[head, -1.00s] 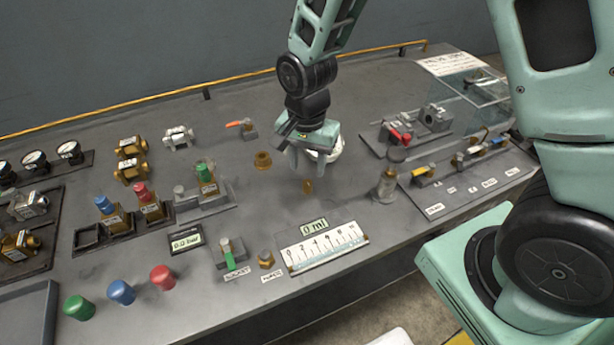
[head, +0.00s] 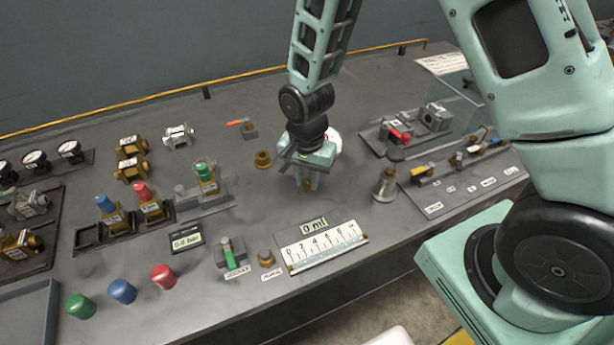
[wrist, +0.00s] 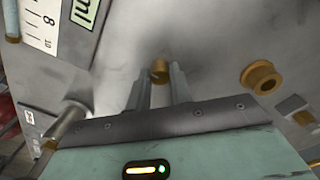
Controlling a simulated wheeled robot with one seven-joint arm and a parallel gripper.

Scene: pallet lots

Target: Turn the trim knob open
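A small brass knob (wrist: 158,67) stands on the grey bench top. I take it for the trim knob, though I see no readable label on it. It also shows low between my fingers in the head view (head: 307,189). My gripper (head: 306,184) points down over it, and in the wrist view the two fingertips (wrist: 160,74) lie close on both sides of the knob, apparently touching it. The fingers partly hide the knob, and its turn angle cannot be read.
A scale plate (head: 322,246) with a display reading 0 ml lies in front. A wider brass fitting (head: 262,160) stands behind left, and a metal cylinder (head: 385,185) stands to the right. A green-handled valve (head: 229,252) and another brass knob (head: 266,258) are front left.

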